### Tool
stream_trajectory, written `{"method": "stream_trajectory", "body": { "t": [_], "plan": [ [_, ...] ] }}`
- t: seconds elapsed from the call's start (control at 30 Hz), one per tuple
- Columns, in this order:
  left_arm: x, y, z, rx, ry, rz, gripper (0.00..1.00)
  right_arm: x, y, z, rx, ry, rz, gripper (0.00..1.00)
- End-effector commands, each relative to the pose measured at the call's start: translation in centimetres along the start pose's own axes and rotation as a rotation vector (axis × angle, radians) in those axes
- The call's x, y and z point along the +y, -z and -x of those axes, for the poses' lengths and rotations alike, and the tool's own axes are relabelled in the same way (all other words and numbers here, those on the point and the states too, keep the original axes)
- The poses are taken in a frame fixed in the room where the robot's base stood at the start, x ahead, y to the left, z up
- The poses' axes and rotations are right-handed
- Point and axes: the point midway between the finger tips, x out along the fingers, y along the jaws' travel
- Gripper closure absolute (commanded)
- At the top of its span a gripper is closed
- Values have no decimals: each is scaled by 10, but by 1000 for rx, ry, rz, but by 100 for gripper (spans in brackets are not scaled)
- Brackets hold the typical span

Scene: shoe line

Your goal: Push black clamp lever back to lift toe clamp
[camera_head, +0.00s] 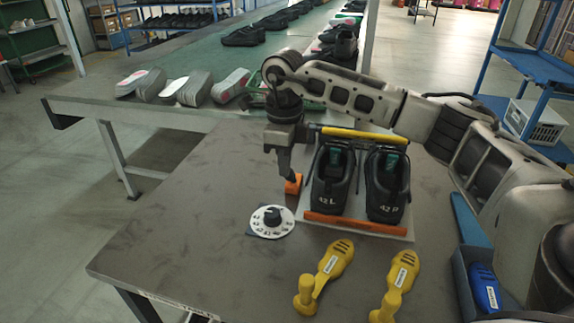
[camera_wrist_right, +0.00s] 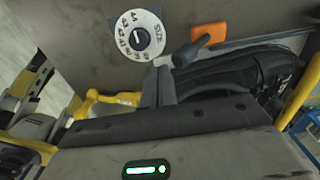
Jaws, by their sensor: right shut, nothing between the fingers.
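The fixture plate (camera_head: 400,231) on the table holds two black shoes (camera_head: 332,190) marked 42 L and 42 R (camera_head: 384,190). A yellow bar (camera_head: 365,135) crosses their far end and an orange bar (camera_head: 350,224) their near end; I cannot tell which is the toe clamp. The black clamp lever (camera_wrist_right: 192,50) stands by an orange block (camera_wrist_right: 210,35), which sits at the fixture's left side in the head view (camera_head: 293,185). My right gripper (camera_head: 286,172) is shut and empty, pointing down close beside the lever. Contact is unclear. My left gripper is out of view.
A white size dial (camera_head: 272,220) lies left of the fixture. Two yellow lasts or tools (camera_head: 335,258) lie in front, and a blue bin (camera_head: 485,285) is at right. The conveyor (camera_head: 190,65) runs behind. The table's left part is clear.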

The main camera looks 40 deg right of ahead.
Motion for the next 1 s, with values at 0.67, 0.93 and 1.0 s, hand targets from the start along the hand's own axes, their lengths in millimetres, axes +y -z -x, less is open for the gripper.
{"method": "stream_trajectory", "body": {
  "t": [0.67,0.93,1.0],
  "plan": [
    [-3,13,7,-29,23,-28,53,0,0,48,-1,-1,1,100],
    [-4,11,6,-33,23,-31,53,0,0,47,-1,0,1,100],
    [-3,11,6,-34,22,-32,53,0,0,47,-1,0,1,100]
  ]
}}
